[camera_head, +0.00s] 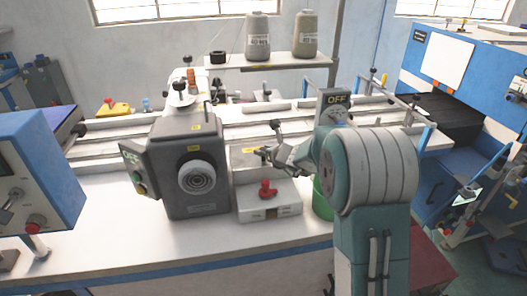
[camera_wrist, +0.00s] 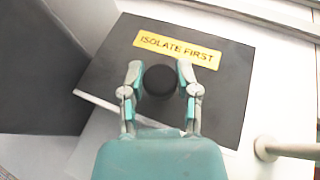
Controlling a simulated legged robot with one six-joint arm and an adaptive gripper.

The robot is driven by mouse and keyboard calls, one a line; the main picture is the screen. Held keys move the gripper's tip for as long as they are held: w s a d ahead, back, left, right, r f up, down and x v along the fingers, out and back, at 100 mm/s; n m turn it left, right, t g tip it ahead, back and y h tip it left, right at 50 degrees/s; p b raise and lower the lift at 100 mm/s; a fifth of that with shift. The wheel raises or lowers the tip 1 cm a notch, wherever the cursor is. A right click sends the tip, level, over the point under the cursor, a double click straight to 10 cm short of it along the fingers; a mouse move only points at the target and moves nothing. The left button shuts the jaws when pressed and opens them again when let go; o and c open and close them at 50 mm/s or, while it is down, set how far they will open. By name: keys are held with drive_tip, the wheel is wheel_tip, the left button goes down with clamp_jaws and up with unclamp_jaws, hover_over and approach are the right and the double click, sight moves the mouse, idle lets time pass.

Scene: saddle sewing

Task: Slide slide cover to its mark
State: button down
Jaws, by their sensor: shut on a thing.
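The slide cover is a dark flat plate with a yellow "ISOLATE FIRST" label, seen large in the wrist view (camera_wrist: 232,85). A round black knob (camera_wrist: 160,81) stands on the cover. My gripper (camera_wrist: 159,72) has one finger on each side of the knob and is shut on it. In the head view my gripper (camera_head: 268,154) reaches the cover from the right and hides part of it. I cannot make out the mark.
The grey machine head (camera_head: 178,165) stands close left of the cover. A white box with a red knob (camera_head: 266,190) sits in front. A green cylinder (camera_head: 321,200) is partly hidden by my arm. The front-left white tabletop (camera_head: 120,225) is clear.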

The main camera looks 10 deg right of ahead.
drive_tip(key=shift+s+f, duration=0.1)
drive_tip(key=shift+f, duration=0.05)
drive_tip(key=shift+c, duration=1.7)
unclamp_jaws()
drive_tip(key=shift+a, duration=0.1)
drive_tip(key=v, duration=1.2)
